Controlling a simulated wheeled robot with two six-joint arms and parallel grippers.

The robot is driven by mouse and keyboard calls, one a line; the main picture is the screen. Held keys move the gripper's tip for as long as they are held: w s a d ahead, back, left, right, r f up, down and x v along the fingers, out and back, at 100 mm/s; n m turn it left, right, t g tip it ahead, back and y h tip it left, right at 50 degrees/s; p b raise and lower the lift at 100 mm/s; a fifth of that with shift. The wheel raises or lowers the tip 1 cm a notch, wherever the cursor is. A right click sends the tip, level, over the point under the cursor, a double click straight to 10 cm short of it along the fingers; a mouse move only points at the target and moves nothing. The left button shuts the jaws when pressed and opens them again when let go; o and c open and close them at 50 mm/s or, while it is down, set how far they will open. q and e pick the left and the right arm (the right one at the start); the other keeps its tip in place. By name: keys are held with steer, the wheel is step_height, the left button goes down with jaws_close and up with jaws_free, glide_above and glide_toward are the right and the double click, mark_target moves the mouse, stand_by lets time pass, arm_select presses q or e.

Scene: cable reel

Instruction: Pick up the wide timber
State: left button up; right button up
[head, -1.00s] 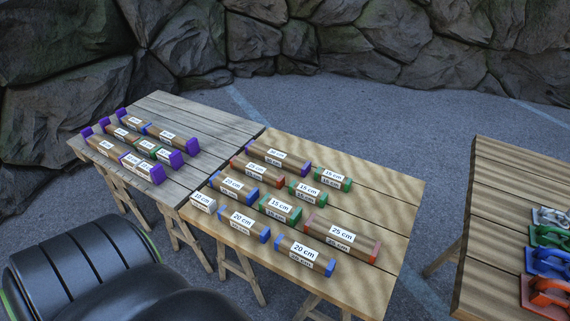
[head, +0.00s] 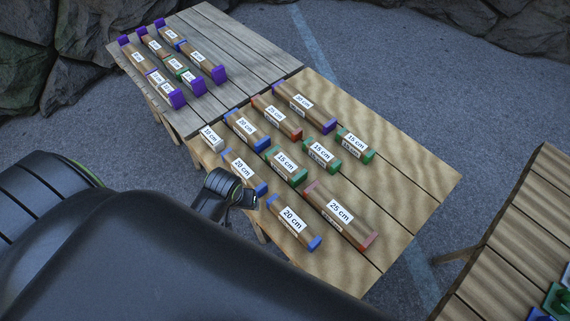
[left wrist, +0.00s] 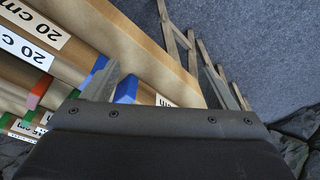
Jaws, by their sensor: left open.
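Several timbers with coloured end caps and length labels lie on the near wooden table (head: 400,215). They include a red-capped 25 cm timber (head: 345,222), a purple-capped one (head: 300,107) and blue-capped 20 cm ones (head: 293,224), (head: 245,172). I cannot tell which is the wide timber. My left gripper (head: 250,201) is at the table's left edge, beside the blue-capped 20 cm timbers. In the left wrist view its fingers (left wrist: 163,88) are apart with nothing held; a blue end cap (left wrist: 127,90) shows by one finger. My right gripper is out of view.
A second table (head: 235,55) at the back left holds purple-capped assembled rows (head: 200,52). Another table (head: 520,235) stands at right with coloured items at its edge. The near table's right part is bare. A rock wall (head: 50,50) stands behind.

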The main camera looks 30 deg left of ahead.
arm_select(q)
steer(key=w+d+r+n+g+h, duration=0.1)
steer(key=w+d+r+n, duration=0.1)
steer(key=w+r+n, duration=0.6)
steer(key=w+d+r+n+g, duration=0.15)
steer(key=w+r, duration=0.35)
steer(key=w, duration=0.7)
glide_above(286, 162)
step_height(286, 162, down, 11)
steer(key=shift+a+r, duration=0.1)
steer(key=shift+r, duration=0.05)
steer(key=shift+f+b, duration=0.6)
steer(key=shift+f, duration=2.5)
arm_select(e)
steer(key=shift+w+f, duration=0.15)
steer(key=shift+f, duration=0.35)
arm_select(q)
steer(key=c, duration=1.2)
steer(key=shift+o, duration=0.2)
steer(key=shift+r, duration=0.1)
